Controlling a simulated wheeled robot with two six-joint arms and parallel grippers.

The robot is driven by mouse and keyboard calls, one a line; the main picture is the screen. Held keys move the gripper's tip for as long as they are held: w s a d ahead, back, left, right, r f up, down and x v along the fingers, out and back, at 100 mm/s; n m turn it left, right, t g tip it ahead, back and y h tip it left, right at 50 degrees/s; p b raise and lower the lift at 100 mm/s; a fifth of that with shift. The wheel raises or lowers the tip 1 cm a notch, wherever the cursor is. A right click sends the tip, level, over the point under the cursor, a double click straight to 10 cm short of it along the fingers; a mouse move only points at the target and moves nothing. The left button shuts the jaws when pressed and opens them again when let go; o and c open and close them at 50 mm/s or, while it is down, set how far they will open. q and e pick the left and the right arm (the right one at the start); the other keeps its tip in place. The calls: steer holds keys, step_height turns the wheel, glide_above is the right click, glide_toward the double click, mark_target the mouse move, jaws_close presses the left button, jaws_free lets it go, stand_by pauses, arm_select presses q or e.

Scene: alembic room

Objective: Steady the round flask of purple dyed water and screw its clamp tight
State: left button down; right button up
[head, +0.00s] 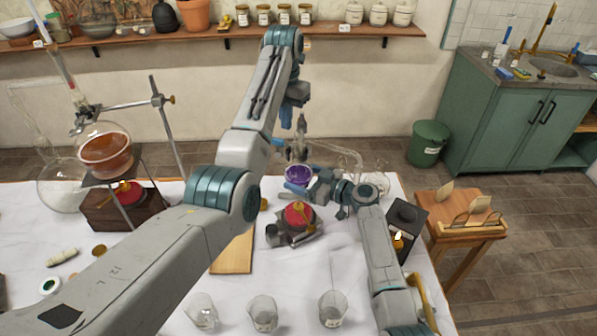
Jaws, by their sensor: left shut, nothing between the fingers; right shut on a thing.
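The round flask of purple dyed water (298,176) is near the back edge of the white-covered table, above a red-topped burner (299,213). My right gripper (298,187) reaches in from the right and is shut at the flask's front side, partly covering it. My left gripper (287,122) points down above and slightly left of the flask, shut and empty. Grey metal clamp parts (302,125) show just right of it, above the flask. The clamp's screw is too small to make out, and the arms hide part of the stand.
An orange-brown flask (106,152) in a stand is at the left, with a large clear flask (62,185) beside it. Several glass beakers (263,313) line the front. A wooden board (232,252) lies left of the burner. A lit flame (398,240) is at the right.

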mark_target(278, 142)
arm_select(q)
step_height(278, 142, up, 3)
steer(key=shift+r, duration=0.1)
steer(key=shift+w+a+f, duration=0.25)
steer(key=shift+a+f, duration=0.1)
steer(key=shift+f, duration=0.65)
steer(key=shift+w+a+f, duration=0.25)
steer(key=shift+a+f, duration=0.05)
steer(key=shift+f, duration=0.75)
steer(key=shift+w+a+f, duration=0.25)
steer(key=shift+a+f, duration=0.1)
steer(key=shift+f, duration=0.65)
steer(key=shift+s, duration=0.6)
steer(key=shift+s+d, duration=0.4)
steer(key=shift+d, duration=0.3)
